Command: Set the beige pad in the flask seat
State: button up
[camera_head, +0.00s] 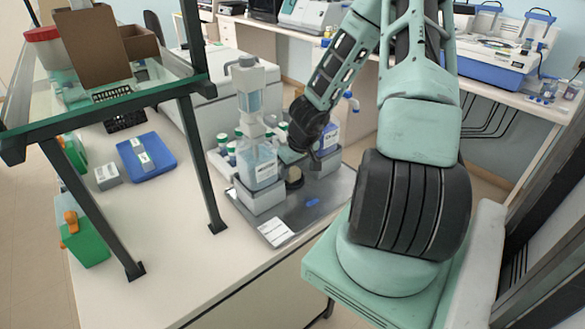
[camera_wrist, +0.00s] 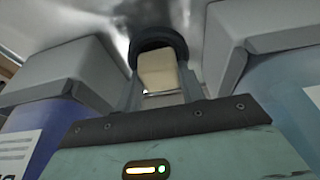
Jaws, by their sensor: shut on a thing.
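The beige pad (camera_wrist: 157,72) is between the two fingers of my gripper (camera_wrist: 162,84), which is shut on it in the wrist view. A dark round ring, apparently the flask seat (camera_wrist: 160,44), curves around the pad's far end. In the head view the pad (camera_head: 295,172) shows small and pale just above the dark seat (camera_head: 293,184) on the grey metal tray (camera_head: 325,200). My gripper (camera_head: 303,160) reaches down there between two bottle stands. I cannot tell whether the pad touches the seat's bottom.
A dispenser bottle (camera_head: 257,165) in a white stand is close on the left, and a blue-labelled bottle (camera_head: 328,138) in another stand is close on the right. A dark-framed shelf (camera_head: 190,85) stands left.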

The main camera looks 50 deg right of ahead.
jog(key=shift+f, duration=0.4)
jog(key=o, duration=1)
jog(key=shift+r, duration=0.1)
jog(key=p+v, duration=0.6)
jog(key=v, duration=1.1)
jog(key=shift+r, duration=0.1)
